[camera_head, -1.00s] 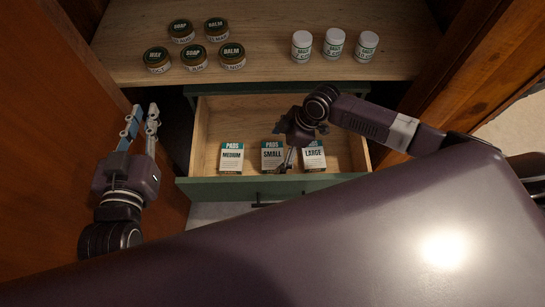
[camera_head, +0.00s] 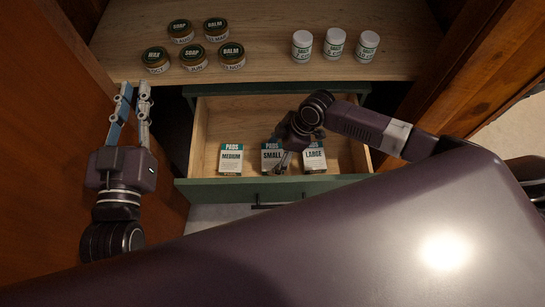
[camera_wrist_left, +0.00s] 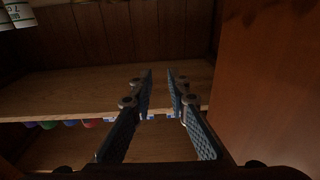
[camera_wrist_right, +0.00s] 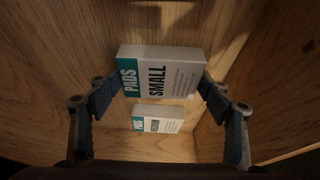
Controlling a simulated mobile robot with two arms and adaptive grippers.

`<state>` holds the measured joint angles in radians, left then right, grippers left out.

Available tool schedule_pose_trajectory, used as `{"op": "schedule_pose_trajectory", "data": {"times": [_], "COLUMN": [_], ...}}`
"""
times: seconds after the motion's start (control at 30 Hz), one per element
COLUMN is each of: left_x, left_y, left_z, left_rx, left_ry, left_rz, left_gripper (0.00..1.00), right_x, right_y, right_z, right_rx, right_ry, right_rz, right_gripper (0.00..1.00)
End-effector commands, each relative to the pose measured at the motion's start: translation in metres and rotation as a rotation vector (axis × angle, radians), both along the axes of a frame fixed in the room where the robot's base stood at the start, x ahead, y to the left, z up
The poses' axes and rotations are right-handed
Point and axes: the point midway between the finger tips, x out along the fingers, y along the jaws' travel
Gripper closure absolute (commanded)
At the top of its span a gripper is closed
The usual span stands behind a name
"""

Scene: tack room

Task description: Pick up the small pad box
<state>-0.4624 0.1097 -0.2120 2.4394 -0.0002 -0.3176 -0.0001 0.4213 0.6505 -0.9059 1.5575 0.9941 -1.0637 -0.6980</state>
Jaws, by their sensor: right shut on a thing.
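The small pad box (camera_head: 271,153) is teal and white and stands in the open drawer (camera_head: 235,188), between the medium and large boxes in the head view. My right gripper (camera_head: 281,165) reaches down into the drawer at this box. In the right wrist view the small box (camera_wrist_right: 165,75) sits between the fingers of my right gripper (camera_wrist_right: 160,90), which are shut on its two sides. I cannot tell whether the box touches the drawer floor. My left gripper (camera_head: 133,92) is open and empty at the left; its parted fingers (camera_wrist_left: 160,85) show in the left wrist view.
The medium pad box (camera_head: 231,159) stands left of the small one, and the large pad box (camera_head: 314,158) stands close on its right. Several jars (camera_head: 193,57) and white bottles (camera_head: 334,43) stand on the shelf (camera_head: 265,70) above. Wooden cabinet sides flank the drawer.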

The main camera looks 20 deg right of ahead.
Motion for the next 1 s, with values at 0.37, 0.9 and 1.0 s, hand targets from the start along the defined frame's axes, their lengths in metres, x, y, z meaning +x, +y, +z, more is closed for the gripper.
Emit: {"op": "schedule_pose_trajectory", "data": {"times": [0.37, 0.9, 1.0], "left_x": [0.000, -0.018, -0.033], "left_y": [0.000, 0.016, 0.024], "left_z": [0.000, -0.083, -0.110], "left_rx": [0.000, 0.097, 0.128], "left_ry": [0.002, 0.387, 0.517], "left_rz": [0.000, 0.025, 0.034], "left_gripper": [0.84, 0.84, 0.84], "right_x": [0.000, 0.001, 0.001], "right_y": [0.000, 0.000, -0.001], "right_z": [0.001, 0.047, 0.063], "right_rx": [0.000, 0.001, 0.000], "right_ry": [0.000, -0.004, -0.004], "right_rz": [0.000, 0.000, 0.001], "right_gripper": [0.53, 0.53, 0.53]}}
